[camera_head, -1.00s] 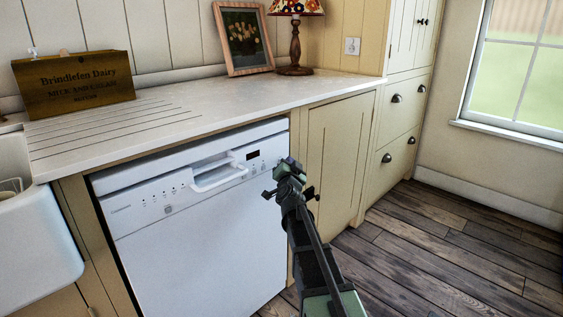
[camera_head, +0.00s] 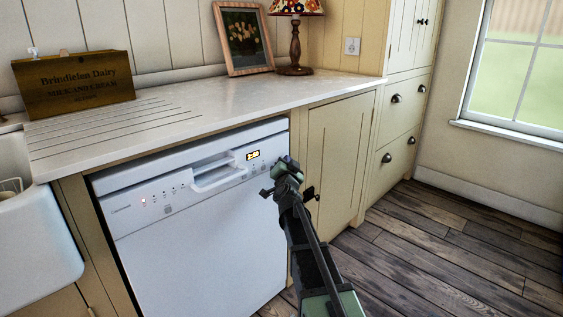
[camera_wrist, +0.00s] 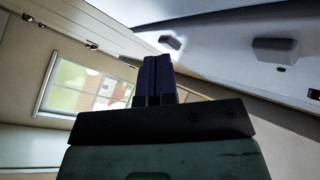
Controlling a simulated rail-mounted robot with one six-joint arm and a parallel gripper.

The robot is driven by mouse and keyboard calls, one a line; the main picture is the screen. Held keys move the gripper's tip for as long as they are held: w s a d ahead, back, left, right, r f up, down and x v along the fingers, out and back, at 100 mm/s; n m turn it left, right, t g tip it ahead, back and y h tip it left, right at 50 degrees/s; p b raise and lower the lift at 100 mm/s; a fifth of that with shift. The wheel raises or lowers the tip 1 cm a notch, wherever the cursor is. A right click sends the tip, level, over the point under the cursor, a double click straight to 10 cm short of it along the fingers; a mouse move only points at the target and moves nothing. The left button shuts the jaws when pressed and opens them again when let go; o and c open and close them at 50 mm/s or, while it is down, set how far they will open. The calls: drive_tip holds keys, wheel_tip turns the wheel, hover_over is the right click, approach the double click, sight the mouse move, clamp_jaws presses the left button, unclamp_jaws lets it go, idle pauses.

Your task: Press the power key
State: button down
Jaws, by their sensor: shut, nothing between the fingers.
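The white dishwasher (camera_head: 200,245) stands under the counter with its door shut. Its control panel (camera_head: 222,163) has a handle recess in the middle, and the small display (camera_head: 253,155) is lit yellow. A small light glows at the panel's left (camera_head: 143,202). Small keys sit below the display, but I cannot tell which is the power key. My gripper (camera_head: 268,192) is at the panel's right end, partly in front of it. The wrist view shows the fingers (camera_wrist: 156,62) together and empty, close to the white front. Contact with a key cannot be told.
The worktop (camera_head: 235,105) overhangs the dishwasher. On it stand a wooden dairy crate (camera_head: 72,82), a framed picture (camera_head: 243,38) and a lamp (camera_head: 295,45). A sink (camera_head: 35,230) is at the left, and cream cabinets (camera_head: 338,150) are at the right. The wooden floor (camera_head: 450,245) is clear.

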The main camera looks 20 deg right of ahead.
drive_tip(key=shift+s+d, duration=0.2)
drive_tip(key=shift+s, duration=0.35)
drive_tip(key=s+d, duration=0.2)
drive_tip(key=s, duration=0.3)
drive_tip(key=shift+s+d, duration=0.15)
drive_tip(key=shift+s, duration=0.15)
